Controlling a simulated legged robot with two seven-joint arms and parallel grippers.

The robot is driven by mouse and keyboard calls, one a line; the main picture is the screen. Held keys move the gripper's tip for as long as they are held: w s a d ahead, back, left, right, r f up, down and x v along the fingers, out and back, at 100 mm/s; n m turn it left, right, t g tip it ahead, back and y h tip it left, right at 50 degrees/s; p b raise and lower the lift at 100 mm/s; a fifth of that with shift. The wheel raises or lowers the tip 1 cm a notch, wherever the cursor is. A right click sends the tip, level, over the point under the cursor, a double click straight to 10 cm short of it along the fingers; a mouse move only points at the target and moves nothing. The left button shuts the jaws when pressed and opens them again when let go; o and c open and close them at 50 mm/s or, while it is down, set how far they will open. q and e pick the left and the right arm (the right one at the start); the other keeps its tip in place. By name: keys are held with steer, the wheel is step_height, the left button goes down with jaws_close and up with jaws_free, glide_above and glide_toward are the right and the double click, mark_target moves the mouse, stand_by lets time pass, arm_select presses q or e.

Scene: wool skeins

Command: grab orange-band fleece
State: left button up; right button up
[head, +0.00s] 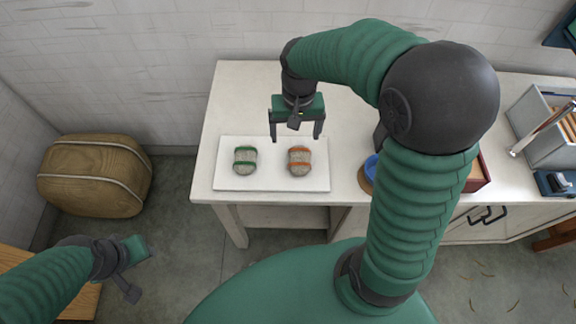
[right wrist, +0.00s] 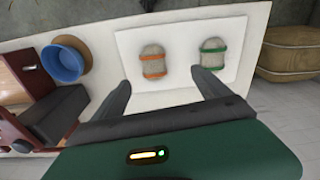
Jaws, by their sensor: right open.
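The orange-band fleece (head: 300,162) is a grey skein with orange bands, lying on the right half of a white board (head: 270,182). It also shows in the right wrist view (right wrist: 153,65), ahead of my fingers and between their lines. A similar skein with green bands (head: 245,160) lies to its left, and in the right wrist view (right wrist: 213,57) it is to the right. My right gripper (head: 297,138) is open and empty, above the board and apart from both skeins. My left gripper (head: 140,268) is low at the left, away from the table; its jaws are unclear.
The white table (head: 235,100) has a blue bowl (head: 371,166) right of the board, partly behind my right arm. A grey crate (head: 545,120) stands at the far right. A brown pouf (head: 95,175) is on the floor at left.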

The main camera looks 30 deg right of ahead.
steer(key=m, duration=0.1)
glide_toward(300, 157)
steer(key=a+f, duration=0.1)
steer(key=a+f+b, duration=0.1)
steer(key=f, duration=0.1)
steer(key=shift+f+g, duration=0.2)
steer(key=shift+g, duration=0.1)
steer(key=d+f, duration=0.1)
steer(key=f, duration=0.1)
steer(key=d+f, duration=0.1)
steer(key=f, duration=0.1)
steer(key=d+f, duration=0.1)
steer(key=f, duration=0.1)
steer(key=shift+w+d+f, duration=0.1)
steer(key=shift+w+f, duration=0.15)
steer(key=shift+w, duration=0.05)
steer(key=shift+a+f, duration=0.1)
steer(key=shift+a, duration=0.65)
steer(key=shift+a+r, duration=0.15)
steer(key=shift+r, duration=0.1)
steer(key=shift+c, duration=2.6)
steer(key=shift+s+d+f, duration=0.1)
steer(key=shift+d+f, duration=0.05)
steer(key=shift+d, duration=0.35)
steer(key=c, duration=0.9)
arm_select(q)
steer(key=shift+d+f, duration=1)
steer(key=shift+d, duration=0.05)
arm_select(e)
steer(key=shift+a, duration=0.1)
